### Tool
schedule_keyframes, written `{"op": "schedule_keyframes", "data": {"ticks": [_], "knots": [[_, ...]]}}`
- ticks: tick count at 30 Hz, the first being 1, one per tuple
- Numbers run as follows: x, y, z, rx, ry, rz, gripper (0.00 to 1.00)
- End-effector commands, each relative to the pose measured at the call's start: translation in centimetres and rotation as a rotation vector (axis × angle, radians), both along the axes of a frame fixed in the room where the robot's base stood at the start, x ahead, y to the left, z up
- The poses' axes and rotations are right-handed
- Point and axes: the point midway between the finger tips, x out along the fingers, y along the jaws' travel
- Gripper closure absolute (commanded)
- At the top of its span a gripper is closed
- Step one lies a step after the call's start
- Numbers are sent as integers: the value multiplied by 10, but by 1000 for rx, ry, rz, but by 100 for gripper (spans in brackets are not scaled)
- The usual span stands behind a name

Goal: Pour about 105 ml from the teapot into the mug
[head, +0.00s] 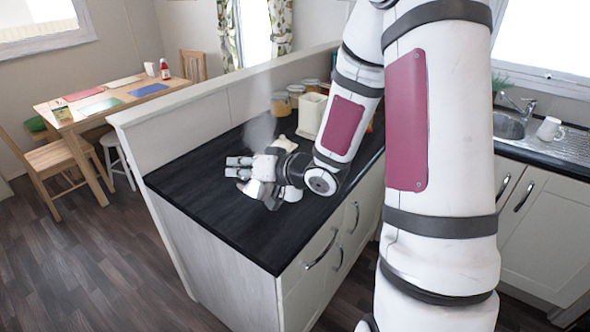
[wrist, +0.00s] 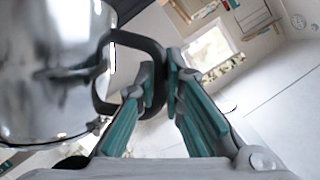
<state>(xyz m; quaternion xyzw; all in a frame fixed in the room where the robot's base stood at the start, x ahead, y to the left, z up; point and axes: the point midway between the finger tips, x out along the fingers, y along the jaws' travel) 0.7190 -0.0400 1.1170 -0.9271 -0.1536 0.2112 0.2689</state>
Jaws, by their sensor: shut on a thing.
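The shiny metal teapot (wrist: 50,80) fills the left of the wrist view. Its black loop handle (wrist: 128,38) lies between the teal-lined fingers of my gripper (wrist: 160,78), which is shut on it. In the head view my gripper (head: 238,167) is low over the dark peninsula counter, with part of the metal teapot (head: 257,190) showing below it. The arm and gripper hide much of the teapot, and I cannot tell its tilt or whether it touches the counter. A white mug (head: 549,129) stands on the draining board at the far right, well away from the teapot.
The dark counter (head: 200,185) is clear left of and in front of the gripper. A cream canister (head: 311,116) and several jars (head: 281,104) stand at its back, near faint steam. A raised white partition (head: 190,105) borders the counter. A dining table (head: 115,100) stands beyond.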

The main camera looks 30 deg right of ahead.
Motion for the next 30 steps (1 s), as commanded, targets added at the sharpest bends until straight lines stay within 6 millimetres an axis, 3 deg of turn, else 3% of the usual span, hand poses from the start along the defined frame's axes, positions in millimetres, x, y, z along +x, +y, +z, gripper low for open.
{"op": "schedule_keyframes", "data": {"ticks": [12,30], "knots": [[6,-14,15,125,26,1,100],[8,-23,18,223,45,3,100]]}}
